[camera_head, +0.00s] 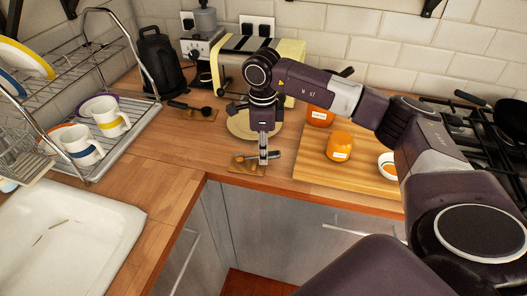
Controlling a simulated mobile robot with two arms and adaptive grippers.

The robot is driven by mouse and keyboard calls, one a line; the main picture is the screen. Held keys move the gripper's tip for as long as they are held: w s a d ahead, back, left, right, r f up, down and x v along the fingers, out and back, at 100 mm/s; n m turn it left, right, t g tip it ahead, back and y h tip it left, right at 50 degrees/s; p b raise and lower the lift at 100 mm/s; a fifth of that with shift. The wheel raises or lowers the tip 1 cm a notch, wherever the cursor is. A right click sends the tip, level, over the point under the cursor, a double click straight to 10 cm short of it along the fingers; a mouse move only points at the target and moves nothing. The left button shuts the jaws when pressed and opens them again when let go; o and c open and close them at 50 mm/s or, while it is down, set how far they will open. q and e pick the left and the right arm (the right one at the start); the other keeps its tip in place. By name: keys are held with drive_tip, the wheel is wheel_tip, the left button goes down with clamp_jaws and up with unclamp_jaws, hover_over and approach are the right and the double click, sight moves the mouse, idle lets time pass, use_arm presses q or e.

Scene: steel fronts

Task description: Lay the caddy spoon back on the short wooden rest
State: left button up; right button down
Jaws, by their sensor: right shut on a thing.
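My right gripper (264,160) points straight down near the counter's front edge. It is shut on the caddy spoon (274,155), a small spoon with a dark handle that lies roughly level. The short wooden rest (236,168) is a small flat brown piece on the counter, directly below the spoon and fingertips. The fingers hide part of the spoon, and I cannot tell whether the spoon touches the rest. My left gripper is not in view.
Another dark utensil (190,107) lies on a small wooden piece farther back. A round board (238,127) stands behind my gripper. A cutting board (318,171) with an orange jar (339,147) and a small bowl (388,165) is to the right. Counter left of the rest is clear.

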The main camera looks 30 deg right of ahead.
drive_tip(key=shift+f, duration=0.3)
drive_tip(key=shift+f+b, duration=0.3)
drive_tip(key=shift+b, duration=0.15)
